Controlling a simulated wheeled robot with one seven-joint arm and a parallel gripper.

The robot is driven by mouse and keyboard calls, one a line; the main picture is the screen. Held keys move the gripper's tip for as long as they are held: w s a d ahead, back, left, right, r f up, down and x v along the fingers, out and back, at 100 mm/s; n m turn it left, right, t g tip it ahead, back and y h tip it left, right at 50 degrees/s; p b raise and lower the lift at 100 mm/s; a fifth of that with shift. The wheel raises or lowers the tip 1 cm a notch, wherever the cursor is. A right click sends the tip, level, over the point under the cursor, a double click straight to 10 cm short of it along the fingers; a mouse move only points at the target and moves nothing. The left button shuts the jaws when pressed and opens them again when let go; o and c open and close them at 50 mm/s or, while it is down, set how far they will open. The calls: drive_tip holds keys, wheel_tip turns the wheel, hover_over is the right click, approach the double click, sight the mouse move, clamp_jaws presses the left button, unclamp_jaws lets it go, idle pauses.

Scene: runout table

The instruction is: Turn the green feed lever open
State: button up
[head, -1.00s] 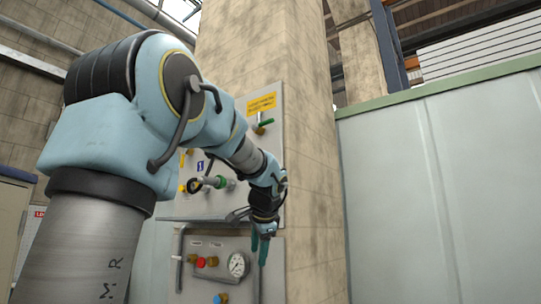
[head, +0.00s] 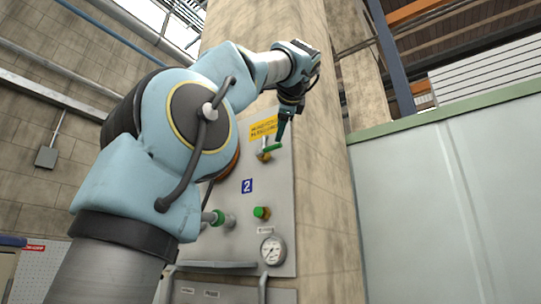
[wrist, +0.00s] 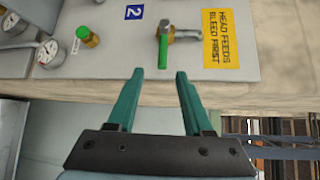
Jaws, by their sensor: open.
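The green feed lever (head: 272,149) sits on a brass valve high on the grey panel, just below a yellow sign (head: 263,128). In the head view it lies nearly level. In the wrist view the green lever (wrist: 163,50) stands upright in the picture, just beyond and between the fingertips, with the valve body (wrist: 183,34) to its right. My gripper (head: 279,140) reaches down from above, close to the lever. In the wrist view my gripper (wrist: 160,74) has its two teal fingers apart with nothing between them. I see no contact with the lever.
A green-capped brass fitting (head: 262,212) and a pressure gauge (head: 271,250) sit lower on the panel (head: 225,255). A blue plate marked 2 (head: 247,186) is beside the lever. A pale partition wall (head: 450,190) stands to the right.

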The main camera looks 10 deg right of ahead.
sight(273, 148)
drive_tip(key=w+p, duration=0.1)
drive_tip(key=w, duration=0.2)
drive_tip(key=w+p, duration=0.1)
drive_tip(key=w, duration=0.3)
drive_tip(key=w+f+p, duration=0.1)
drive_tip(key=w, duration=0.3)
drive_tip(key=shift+w, duration=0.2)
clamp_jaws()
idle(1.1)
